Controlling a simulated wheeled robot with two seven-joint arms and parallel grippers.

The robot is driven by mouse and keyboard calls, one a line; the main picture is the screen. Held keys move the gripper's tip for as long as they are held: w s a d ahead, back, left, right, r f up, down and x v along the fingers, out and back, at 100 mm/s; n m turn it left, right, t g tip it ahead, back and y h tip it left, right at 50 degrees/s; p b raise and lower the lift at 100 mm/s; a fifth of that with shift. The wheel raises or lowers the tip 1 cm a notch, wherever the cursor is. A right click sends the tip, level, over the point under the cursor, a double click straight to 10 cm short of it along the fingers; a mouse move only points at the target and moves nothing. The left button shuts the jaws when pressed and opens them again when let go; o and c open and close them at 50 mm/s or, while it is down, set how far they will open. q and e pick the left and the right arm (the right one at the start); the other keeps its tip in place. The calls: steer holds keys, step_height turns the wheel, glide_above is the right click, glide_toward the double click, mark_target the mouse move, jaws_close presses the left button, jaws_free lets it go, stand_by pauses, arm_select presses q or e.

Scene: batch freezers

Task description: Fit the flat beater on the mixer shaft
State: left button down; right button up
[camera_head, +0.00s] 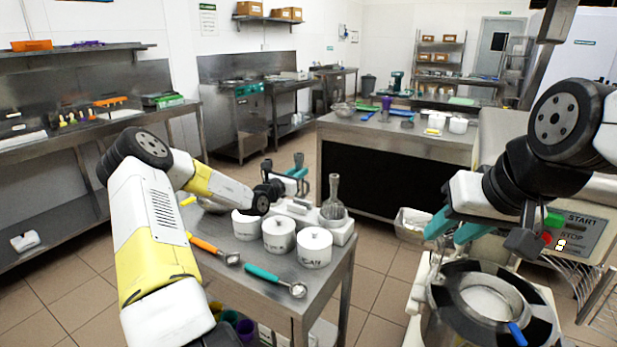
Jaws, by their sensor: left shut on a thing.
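My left gripper (291,176) is over the far side of the small steel table (222,268), behind the white lidded pots. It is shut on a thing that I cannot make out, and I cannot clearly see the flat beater. A wire whisk (334,198) stands upright in a white holder (343,233) just right of this gripper. The mixer (575,232), with its START and STOP panel, is at the right. Its bowl (488,301) is below. My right gripper (456,230) hangs above the bowl's left side, its teal fingers apart. The mixer shaft is not clearly visible.
White pots (313,247) stand near the table's right side. An orange-handled scoop (215,249) and a teal-handled scoop (277,280) lie in front. A white bin (412,224) is on the floor between table and mixer. A steel counter (395,131) stands behind.

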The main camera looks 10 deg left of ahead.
mark_target(296, 162)
arm_select(q)
steer(key=shift+s+a+r, duration=0.3)
steer(key=shift+s+r, duration=0.4)
steer(key=shift+s, duration=0.1)
steer(key=shift+s+a+r, duration=0.25)
steer(key=shift+s+r, duration=0.45)
steer(key=shift+s, duration=0.05)
steer(key=shift+s+a+r, duration=0.3)
steer(key=shift+s+r, duration=0.4)
steer(key=shift+s, duration=0.1)
steer(key=shift+s, duration=0.1)
